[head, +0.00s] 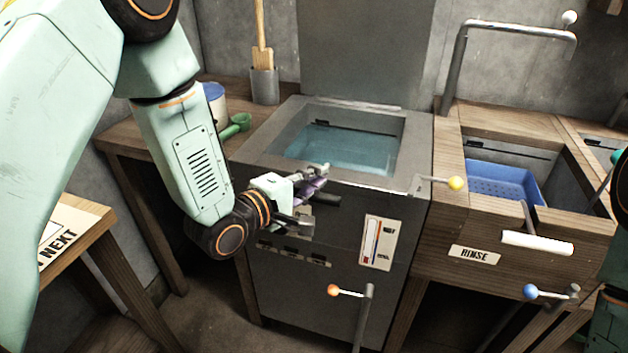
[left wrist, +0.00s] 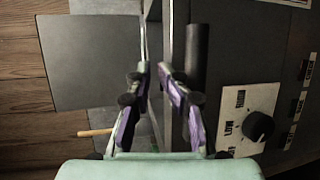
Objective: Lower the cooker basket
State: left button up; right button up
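The grey cooker (head: 415,140) stands in the middle, its square well filled with teal water (head: 345,150). I cannot make out a separate basket in the water. A lever with a yellow knob (head: 456,183) sticks out at the cooker's right front corner. My left gripper (head: 322,198) is in front of the cooker's front edge, left of that lever. In the left wrist view the gripper (left wrist: 152,70) has its purple-padded fingers apart, with nothing seen held between them. A black bar handle (left wrist: 196,60) lies just outside the right finger. My right gripper is not in view.
Right of the cooker is the wooden rinse unit (head: 450,225) with a blue perforated basket (head: 500,182) and a white handle (head: 537,243). Levers with an orange knob (head: 333,290) and a blue knob (head: 530,291) stand low in front. A green scoop (head: 236,124) lies at left.

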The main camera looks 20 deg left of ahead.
pick_arm(q)
grip_shut()
jog(key=shift+c, duration=1.6)
grip_release()
jog(key=o, duration=0.9)
jog(key=shift+s, duration=0.1)
jog(key=p+v, duration=0.4)
jog(key=v, duration=0.5)
jog(key=shift+p, duration=0.35)
